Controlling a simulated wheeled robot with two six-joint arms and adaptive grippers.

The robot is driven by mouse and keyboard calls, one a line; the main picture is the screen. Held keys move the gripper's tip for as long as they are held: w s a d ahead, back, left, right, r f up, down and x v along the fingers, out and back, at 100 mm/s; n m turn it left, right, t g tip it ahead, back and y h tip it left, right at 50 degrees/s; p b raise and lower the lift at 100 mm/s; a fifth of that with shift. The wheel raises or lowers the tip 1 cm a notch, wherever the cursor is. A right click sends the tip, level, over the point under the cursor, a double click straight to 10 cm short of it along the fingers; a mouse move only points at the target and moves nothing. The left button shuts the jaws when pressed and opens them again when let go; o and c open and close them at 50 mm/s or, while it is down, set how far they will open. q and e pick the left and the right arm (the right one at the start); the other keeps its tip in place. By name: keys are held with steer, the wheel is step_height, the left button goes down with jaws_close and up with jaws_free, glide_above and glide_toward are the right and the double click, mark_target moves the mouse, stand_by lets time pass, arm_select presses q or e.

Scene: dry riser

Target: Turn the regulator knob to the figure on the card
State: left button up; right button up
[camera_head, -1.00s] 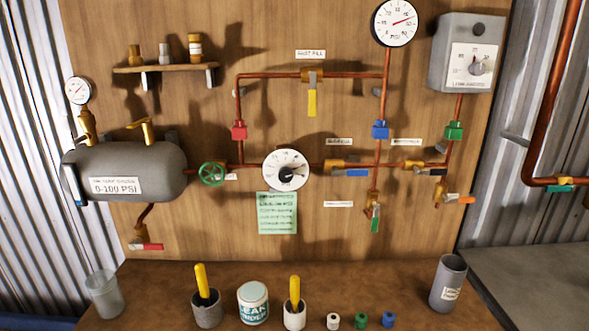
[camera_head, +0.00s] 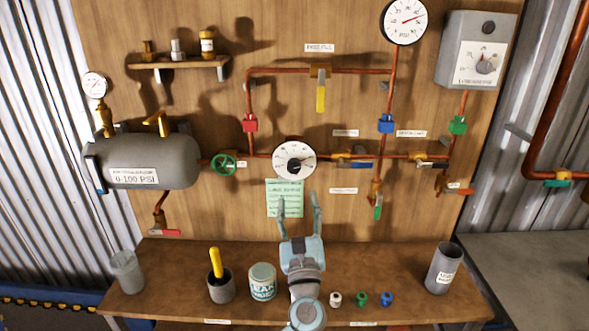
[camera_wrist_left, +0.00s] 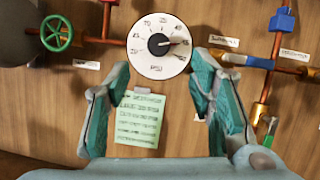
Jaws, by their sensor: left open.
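The regulator knob (camera_head: 294,163) is a black knob in the middle of a round white dial (camera_head: 294,150) on the wooden panel. In the left wrist view the dial (camera_wrist_left: 158,28) with PSI figures and the black knob (camera_wrist_left: 157,44) show, the knob's pointer turned to the right. The green card (camera_head: 285,189) is fixed below the dial; it also shows in the left wrist view (camera_wrist_left: 139,121), its writing too small to read. My left gripper (camera_head: 298,200) is open and empty, below the dial and in front of the card. The right gripper does not show.
Copper pipes carry a green wheel (camera_head: 223,163), a yellow-handled valve (camera_head: 320,97) and a blue-handled valve (camera_head: 361,164) around the dial. The grey tank (camera_head: 153,152) is at left. Cups and the lidded white tub (camera_head: 262,281) stand on the brown shelf (camera_head: 425,305).

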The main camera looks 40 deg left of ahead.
mark_target(294, 170)
arm_select(q)
steer(key=p+x, duration=0.1)
steer(key=x, duration=0.9)
steer(key=shift+w+a+r, duration=0.1)
steer(key=shift+w+a, duration=0.1)
steer(key=shift+a, duration=0.05)
steer(key=c, duration=1.2)
steer(key=shift+o, duration=0.2)
